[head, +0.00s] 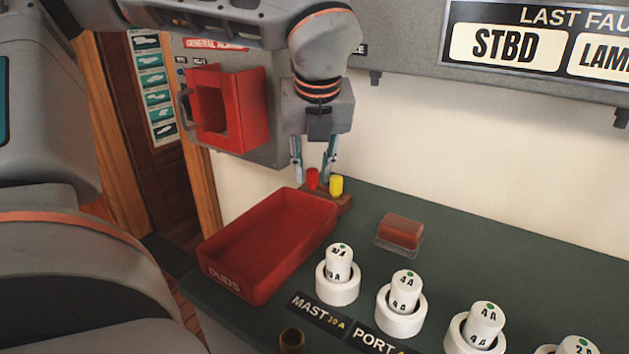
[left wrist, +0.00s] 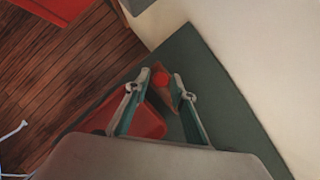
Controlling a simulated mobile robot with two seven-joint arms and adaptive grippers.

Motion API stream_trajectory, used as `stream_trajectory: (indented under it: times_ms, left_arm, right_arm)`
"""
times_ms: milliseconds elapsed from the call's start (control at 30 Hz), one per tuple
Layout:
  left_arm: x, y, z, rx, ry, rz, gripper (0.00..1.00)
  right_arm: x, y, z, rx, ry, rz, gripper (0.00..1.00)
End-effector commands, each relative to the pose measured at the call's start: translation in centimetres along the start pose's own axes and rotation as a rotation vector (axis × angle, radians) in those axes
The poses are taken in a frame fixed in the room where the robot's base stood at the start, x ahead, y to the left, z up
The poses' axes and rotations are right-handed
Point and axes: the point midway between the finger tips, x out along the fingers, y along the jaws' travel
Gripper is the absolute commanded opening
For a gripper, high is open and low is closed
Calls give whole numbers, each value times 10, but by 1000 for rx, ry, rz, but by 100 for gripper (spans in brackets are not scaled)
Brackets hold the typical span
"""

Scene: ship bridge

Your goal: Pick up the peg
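A red peg (head: 312,178) and a yellow peg (head: 336,185) stand upright side by side in a small wooden block (head: 341,202) at the back of the green counter. My left gripper (head: 313,175) points down at the red peg, its fingers spread. In the left wrist view, the red peg (left wrist: 161,79) shows between the open fingertips (left wrist: 163,79), and I see no contact. The yellow peg is not visible there. My right gripper is not in view.
A red DUDS tray (head: 222,281) sits left on the green counter (head: 480,238). White fuses in round holders (head: 338,290) line the front, with a reddish block (head: 400,231) behind them. A red open box (head: 255,110) juts from the grey wall panel.

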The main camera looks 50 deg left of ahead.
Motion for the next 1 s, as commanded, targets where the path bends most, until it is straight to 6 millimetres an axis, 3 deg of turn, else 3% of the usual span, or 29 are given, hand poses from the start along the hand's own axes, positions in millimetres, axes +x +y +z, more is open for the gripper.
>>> stream_trajectory:
  times_ms: [300, 400, 733, 867, 1000]
  left_arm:
    - [5, 0, 0, 0, -2, -1, 24]
    - [5, 0, 1, 0, -2, -1, 7]
    - [4, 0, 1, -1, -2, -1, 6]
    - [-8, 0, 6, -4, -5, -4, 6]
    - [-33, 0, 17, -5, -8, -5, 6]
  right_arm:
    - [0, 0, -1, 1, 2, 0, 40]
    - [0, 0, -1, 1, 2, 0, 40]
    - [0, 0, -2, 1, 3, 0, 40]
    - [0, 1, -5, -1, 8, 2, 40]
    - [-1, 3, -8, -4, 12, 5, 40]
